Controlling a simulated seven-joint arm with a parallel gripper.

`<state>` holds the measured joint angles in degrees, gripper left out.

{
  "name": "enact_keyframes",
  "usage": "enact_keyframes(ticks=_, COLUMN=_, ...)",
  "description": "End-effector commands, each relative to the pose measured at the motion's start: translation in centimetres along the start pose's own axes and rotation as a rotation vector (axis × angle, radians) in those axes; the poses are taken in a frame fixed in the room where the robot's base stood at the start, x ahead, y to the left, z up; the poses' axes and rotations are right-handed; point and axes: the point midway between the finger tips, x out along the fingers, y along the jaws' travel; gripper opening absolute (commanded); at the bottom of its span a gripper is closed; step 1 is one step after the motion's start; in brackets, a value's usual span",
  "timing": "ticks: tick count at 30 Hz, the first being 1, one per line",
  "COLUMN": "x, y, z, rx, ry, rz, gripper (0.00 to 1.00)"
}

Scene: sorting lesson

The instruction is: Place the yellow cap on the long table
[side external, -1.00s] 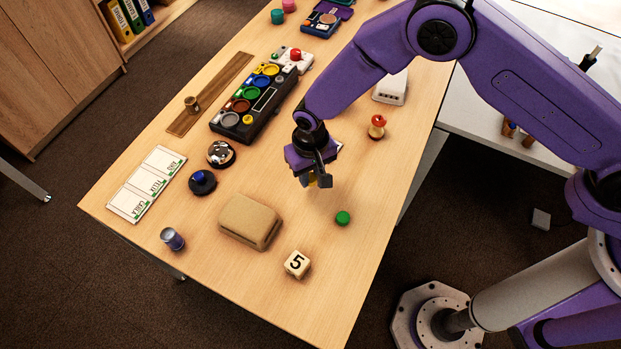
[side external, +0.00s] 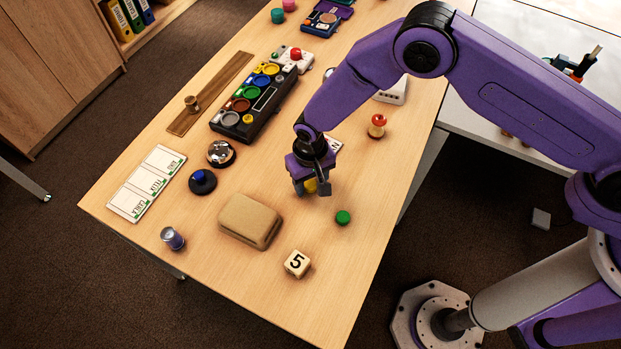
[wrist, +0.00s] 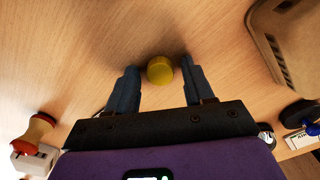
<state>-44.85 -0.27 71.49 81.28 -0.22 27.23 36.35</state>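The yellow cap (wrist: 160,70) lies between the two fingertips of my gripper (wrist: 158,72) in the wrist view, with a narrow gap on each side. In the side view the cap (side external: 310,186) shows partly behind my fingers. My gripper (side external: 312,187) points down, open, low over the long wooden table (side external: 290,310). The cap appears to be at the tabletop; exact contact is hidden by the fingers.
A red-topped spool (side external: 377,126) and a black sorting tray (side external: 263,128) stand farther back.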

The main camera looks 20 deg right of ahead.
Motion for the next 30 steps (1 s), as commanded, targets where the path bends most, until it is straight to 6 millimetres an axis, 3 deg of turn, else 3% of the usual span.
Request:
enact_keyframes(ticks=7, x=-1.3, y=0.0, z=-0.1, rx=0.0, ry=0.001, rz=-0.001, gripper=0.52)
enact_keyframes(ticks=21, x=-9.7, y=0.0, z=0.0, rx=0.0, ry=0.002, rz=-0.002, gripper=0.52)
enact_keyframes(ticks=30, x=-12.2, y=0.0, z=0.0, rx=0.0, ry=0.0, rz=0.0, gripper=0.52)
